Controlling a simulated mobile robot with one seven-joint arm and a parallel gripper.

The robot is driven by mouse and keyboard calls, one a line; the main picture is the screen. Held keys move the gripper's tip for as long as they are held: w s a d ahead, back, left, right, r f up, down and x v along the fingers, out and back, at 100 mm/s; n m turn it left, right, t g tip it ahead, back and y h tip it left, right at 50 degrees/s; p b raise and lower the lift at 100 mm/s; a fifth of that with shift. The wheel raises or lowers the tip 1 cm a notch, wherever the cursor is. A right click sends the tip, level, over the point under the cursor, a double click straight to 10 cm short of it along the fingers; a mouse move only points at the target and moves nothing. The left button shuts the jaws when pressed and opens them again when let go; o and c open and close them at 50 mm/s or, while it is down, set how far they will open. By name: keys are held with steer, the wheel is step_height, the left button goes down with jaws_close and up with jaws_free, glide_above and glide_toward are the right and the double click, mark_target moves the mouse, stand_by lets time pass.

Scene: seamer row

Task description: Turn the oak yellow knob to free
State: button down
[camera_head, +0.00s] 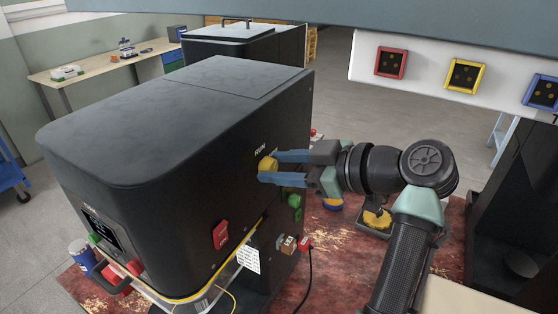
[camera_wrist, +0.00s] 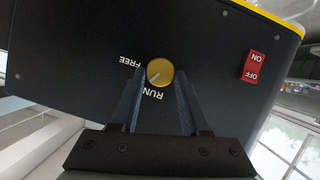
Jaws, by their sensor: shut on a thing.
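The yellow knob (camera_head: 267,164) sits on the side of a black machine (camera_head: 150,150), below a RUN label. In the wrist view the knob (camera_wrist: 160,72) has a pale pointer mark aimed to the lower left, between the upside-down FREE and RUN labels. My gripper (camera_head: 268,167) reaches in from the right, its blue fingers at either side of the knob. In the wrist view my gripper (camera_wrist: 160,78) is shut on the knob. I cannot read the word oak on the machine.
A red switch (camera_head: 220,235) and a green control (camera_head: 295,203) are on the machine near the knob. The wrist view shows the ON/OFF switch (camera_wrist: 254,66). A black cable (camera_head: 310,275) hangs below. A panel with coloured frames (camera_head: 465,76) hangs above the arm.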

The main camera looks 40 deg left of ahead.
steer(key=m+g, duration=0.1)
steer(key=m+g+p, duration=0.1)
steer(key=m+p, duration=0.1)
steer(key=shift+w+a+r+m+g+h, duration=0.1)
steer(key=shift+w+m+g+h, duration=0.2)
steer(key=shift+g, duration=0.1)
steer(key=m+g, duration=0.2)
steer(key=m, duration=0.2)
steer(key=shift+w+f+g, duration=0.25)
steer(key=shift+w+g, duration=0.05)
steer(key=shift+g, duration=0.1)
stand_by(0.3)
steer(key=shift+c, duration=1.9)
jaws_free()
